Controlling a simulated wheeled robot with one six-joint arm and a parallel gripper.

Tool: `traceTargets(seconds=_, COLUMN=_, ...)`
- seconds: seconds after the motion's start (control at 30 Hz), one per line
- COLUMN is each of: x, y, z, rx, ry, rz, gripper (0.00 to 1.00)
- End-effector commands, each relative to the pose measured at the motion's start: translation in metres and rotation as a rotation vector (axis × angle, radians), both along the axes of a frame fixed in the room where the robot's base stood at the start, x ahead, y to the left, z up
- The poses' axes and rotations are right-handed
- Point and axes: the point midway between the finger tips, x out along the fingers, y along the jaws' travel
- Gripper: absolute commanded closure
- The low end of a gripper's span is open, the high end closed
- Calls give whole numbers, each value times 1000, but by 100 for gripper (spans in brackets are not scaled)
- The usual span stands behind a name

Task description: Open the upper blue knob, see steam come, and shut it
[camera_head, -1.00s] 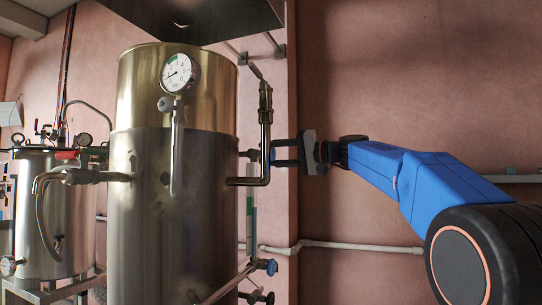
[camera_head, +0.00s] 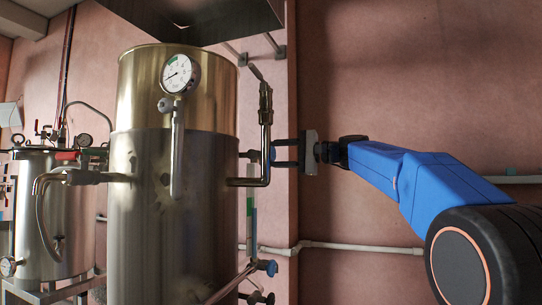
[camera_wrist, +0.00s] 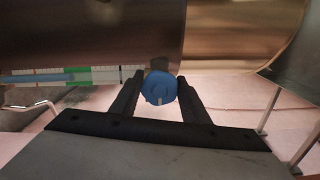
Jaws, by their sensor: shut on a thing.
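The upper blue knob (camera_wrist: 159,88) sits between the two black fingers of my gripper (camera_wrist: 160,92) in the wrist view. A small light mark shows on the knob's face. In the head view my gripper (camera_head: 283,153) reaches in from the right beside the steel boiler (camera_head: 150,205), its fingers around the blue knob (camera_head: 272,154), which is mostly hidden by them. The gripper is shut on the knob. I see no steam in either view.
A bent steam pipe (camera_head: 265,130) runs close to the gripper, left of it. Below hang the gauge tube (camera_head: 250,205) and a lower blue knob (camera_head: 270,267). A dial gauge (camera_head: 178,74) is on the boiler front.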

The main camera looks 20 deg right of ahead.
Motion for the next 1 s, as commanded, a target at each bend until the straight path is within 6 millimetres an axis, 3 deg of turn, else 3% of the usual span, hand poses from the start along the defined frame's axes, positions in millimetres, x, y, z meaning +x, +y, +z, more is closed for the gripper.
traceTargets(seconds=0.5, x=1, y=-1, z=-1, rx=13, ry=19, rz=-1, gripper=81)
traceTargets(seconds=0.53, x=1, y=-1, z=-1, rx=12, ry=20, rz=-1, gripper=56)
traceTargets(seconds=0.6, x=1, y=-1, z=-1, rx=13, ry=19, rz=-1, gripper=41)
traceTargets(seconds=1.0, x=-2, y=-4, z=0, rx=12, ry=16, rz=-1, gripper=41)
